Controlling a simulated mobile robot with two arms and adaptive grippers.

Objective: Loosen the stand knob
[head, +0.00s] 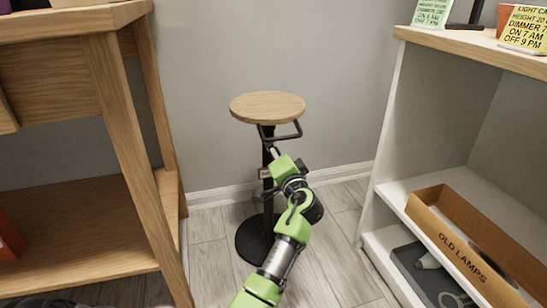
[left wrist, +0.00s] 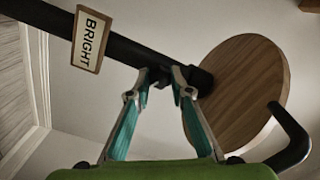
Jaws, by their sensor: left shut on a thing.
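The stand has a round wooden top (head: 268,106), a black pole and a round black base (head: 245,243) on the floor. It stands upright near the back wall. In the left wrist view the black pole (left wrist: 130,48) runs across the top and meets the wooden top at a dark collar. My left gripper (head: 273,154) is at the pole just below the top. In the left wrist view its teal fingers (left wrist: 161,76) are closed in on the small dark stand knob (left wrist: 160,77), mostly hidden between the tips. My right gripper is not in view.
A small "BRIGHT" sign (left wrist: 90,40) is on the pole, seen in the left wrist view. A black bent handle (head: 283,136) sticks out under the top. A wooden shelf unit (head: 80,225) stands left; a white shelf (head: 392,140) with an "OLD LAMPS" box (head: 470,245) stands right.

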